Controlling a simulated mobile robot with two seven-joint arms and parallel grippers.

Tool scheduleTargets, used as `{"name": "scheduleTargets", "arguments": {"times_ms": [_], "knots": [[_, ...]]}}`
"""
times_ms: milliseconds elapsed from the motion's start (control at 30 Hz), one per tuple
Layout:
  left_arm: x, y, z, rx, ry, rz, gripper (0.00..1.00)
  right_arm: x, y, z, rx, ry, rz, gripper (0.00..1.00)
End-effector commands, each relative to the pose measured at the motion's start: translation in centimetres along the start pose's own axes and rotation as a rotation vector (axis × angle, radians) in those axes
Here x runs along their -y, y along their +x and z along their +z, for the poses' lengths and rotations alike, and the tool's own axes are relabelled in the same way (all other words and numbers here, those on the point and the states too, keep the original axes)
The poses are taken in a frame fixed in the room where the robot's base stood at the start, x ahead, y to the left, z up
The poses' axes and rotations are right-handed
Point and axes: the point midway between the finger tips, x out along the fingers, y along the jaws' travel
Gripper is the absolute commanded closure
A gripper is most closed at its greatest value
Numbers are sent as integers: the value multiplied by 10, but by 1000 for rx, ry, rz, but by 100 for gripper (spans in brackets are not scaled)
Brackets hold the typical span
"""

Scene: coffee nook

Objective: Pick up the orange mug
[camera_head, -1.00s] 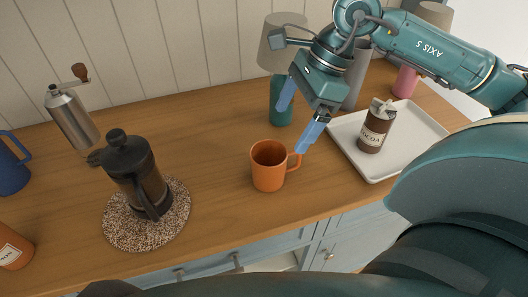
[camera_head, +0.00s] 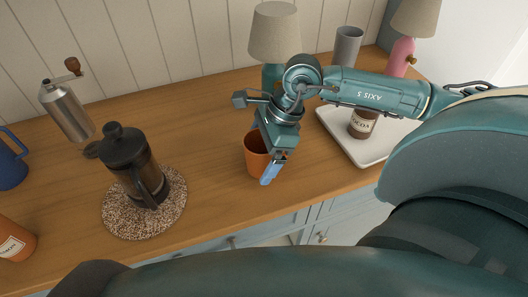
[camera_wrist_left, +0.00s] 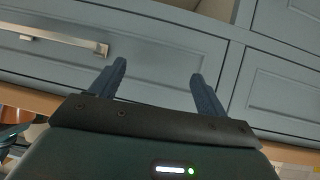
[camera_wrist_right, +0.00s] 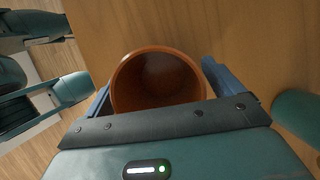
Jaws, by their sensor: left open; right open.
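The orange mug (camera_head: 255,158) stands upright on the wooden counter, partly covered by my right gripper (camera_head: 268,172) in the head view. In the right wrist view, the mug (camera_wrist_right: 158,82) shows its open, empty mouth between the two blue fingers of my right gripper (camera_wrist_right: 158,92). The fingers are open, one on each side of the mug; I cannot tell whether they touch it. The mug's handle is hidden. My left gripper (camera_wrist_left: 160,88) is open and empty in front of the blue-grey cabinet fronts. It is not seen in the head view.
A French press (camera_head: 132,165) stands on a speckled round mat (camera_head: 120,222) to the left, with a metal grinder (camera_head: 68,112) behind. A white tray (camera_head: 372,158) holding a cocoa jar (camera_head: 362,124) lies right. A lamp (camera_head: 274,35) stands behind the mug. Counter between mat and mug is clear.

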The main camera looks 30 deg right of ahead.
Motion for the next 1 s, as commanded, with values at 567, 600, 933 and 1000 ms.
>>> {"name": "scheduleTargets", "arguments": {"times_ms": [567,600,933,1000], "knots": [[1,1,0,1,2,-1,25,0,1,0,0,0,-1,36],[1,0,0,1,2,0,25,0,1,0,0,0,-1,40],[0,0,1,2,5,3,25,0,0,0,1,-1,-2,63],[0,0,1,2,5,3,25,0,0,0,1,-1,-2,63]]}}
